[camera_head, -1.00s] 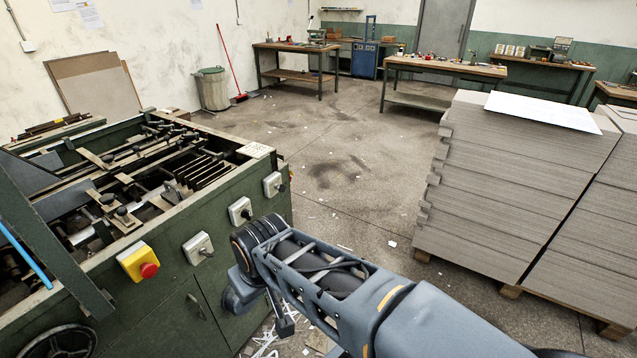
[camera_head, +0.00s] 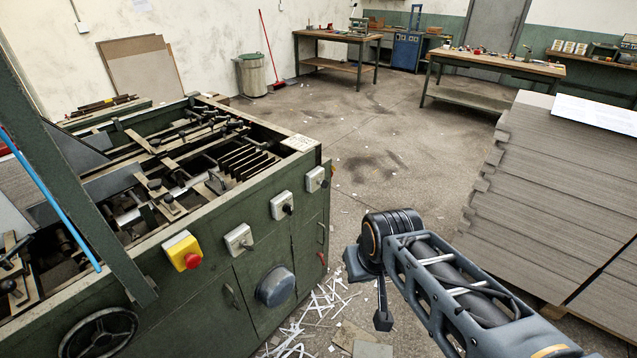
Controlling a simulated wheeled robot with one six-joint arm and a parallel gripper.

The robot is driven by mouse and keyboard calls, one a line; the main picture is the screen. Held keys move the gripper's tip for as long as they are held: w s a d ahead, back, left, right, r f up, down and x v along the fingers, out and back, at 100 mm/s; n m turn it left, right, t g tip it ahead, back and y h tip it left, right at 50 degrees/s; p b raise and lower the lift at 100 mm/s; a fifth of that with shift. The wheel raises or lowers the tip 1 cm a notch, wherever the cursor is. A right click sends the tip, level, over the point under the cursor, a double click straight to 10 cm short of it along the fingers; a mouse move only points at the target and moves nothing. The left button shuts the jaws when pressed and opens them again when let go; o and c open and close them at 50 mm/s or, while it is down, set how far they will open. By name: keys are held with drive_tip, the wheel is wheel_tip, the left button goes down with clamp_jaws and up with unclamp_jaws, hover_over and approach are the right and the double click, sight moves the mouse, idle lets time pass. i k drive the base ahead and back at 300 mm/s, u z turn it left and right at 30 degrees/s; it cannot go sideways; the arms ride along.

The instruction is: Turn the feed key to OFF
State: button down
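The green feeder machine (camera_head: 190,290) stands at left. Its front carries three small pale switch boxes: a left one (camera_head: 239,239), a middle one (camera_head: 282,205) and a right one (camera_head: 317,178), each with a small dark knob or key. I cannot tell which is the feed key, and no label or key position is readable. My arm comes in from the lower right, and its end is in front of the floor, right of the machine and apart from the switches in the picture. A thin dark part of my gripper (camera_head: 382,318) hangs there; its fingers are not clear.
A yellow box with a red button (camera_head: 183,251) sits left of the switches. A rounded grey cover (camera_head: 275,287) juts from the front below them. Paper strips (camera_head: 312,315) litter the floor. A stack of greyboard (camera_head: 560,190) stands at right. Open floor lies between.

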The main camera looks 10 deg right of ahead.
sight(324, 184)
drive_tip(key=u, duration=0.5)
drive_tip(key=k, duration=0.6)
drive_tip(key=u, duration=0.7)
drive_tip(key=i, duration=0.65)
drive_tip(key=z, duration=0.7)
drive_tip(key=i, duration=0.75)
drive_tip(key=z, duration=0.6)
